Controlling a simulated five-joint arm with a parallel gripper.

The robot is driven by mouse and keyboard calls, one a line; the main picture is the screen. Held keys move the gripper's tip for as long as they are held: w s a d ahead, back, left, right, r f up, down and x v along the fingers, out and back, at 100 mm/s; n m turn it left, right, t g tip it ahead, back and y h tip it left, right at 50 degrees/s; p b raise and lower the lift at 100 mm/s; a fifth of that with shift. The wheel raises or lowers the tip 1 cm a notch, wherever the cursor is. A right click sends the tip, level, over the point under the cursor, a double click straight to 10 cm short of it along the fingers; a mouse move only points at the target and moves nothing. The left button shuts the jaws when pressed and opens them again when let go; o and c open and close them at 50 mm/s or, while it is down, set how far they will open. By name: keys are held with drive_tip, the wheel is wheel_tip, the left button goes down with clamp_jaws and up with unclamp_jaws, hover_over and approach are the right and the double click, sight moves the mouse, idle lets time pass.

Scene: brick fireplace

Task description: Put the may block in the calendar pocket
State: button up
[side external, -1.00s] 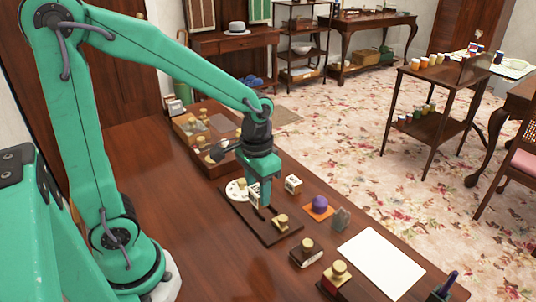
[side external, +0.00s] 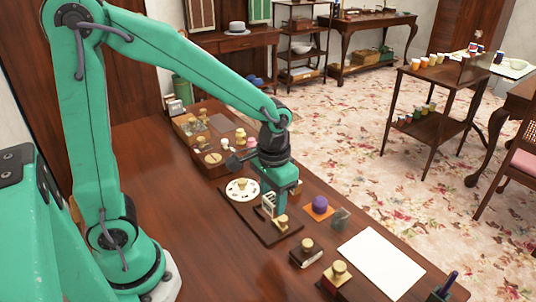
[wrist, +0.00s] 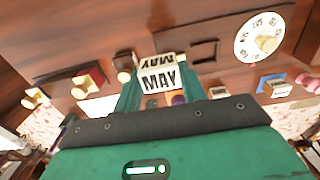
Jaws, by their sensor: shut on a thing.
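The may block (wrist: 158,80) is a white block with MAY in black on its visible faces. It is held between the green fingers of my gripper (side external: 275,208). In the side view the block (side external: 268,203) shows pale with dark marks, beside the finger. The dark wooden calendar board (side external: 235,202) lies below, with a white round dial (side external: 242,189) at one end and a brass knob (side external: 281,222) at the other. In the wrist view the square pocket (wrist: 204,50) lies beyond the block, up and right of it. The side view does not show the pocket clearly.
A purple ball (side external: 320,204) on an orange mat and a grey-green stone (side external: 341,218) lie right of my gripper. Stamps (side external: 307,251) and white paper (side external: 381,264) lie nearer the camera. A divided box (side external: 193,132) stands behind.

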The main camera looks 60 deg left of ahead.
drive_tip(key=w+a+f, duration=0.1)
drive_tip(key=a, duration=0.1)
drive_tip(key=w+a+f, duration=0.1)
drive_tip(key=a+f, duration=0.1)
drive_tip(key=a, duration=0.1)
drive_tip(key=w+a+f, duration=0.2)
drive_tip(key=a, duration=0.1)
drive_tip(key=shift+f, duration=0.2)
drive_tip(key=shift+f, duration=0.1)
drive_tip(key=shift+f, duration=1.9)
drive_tip(key=shift+f, duration=0.15)
drive_tip(key=o, duration=1)
wheel_tip(320, 180, up, 12)
drive_tip(key=shift+r, duration=0.15)
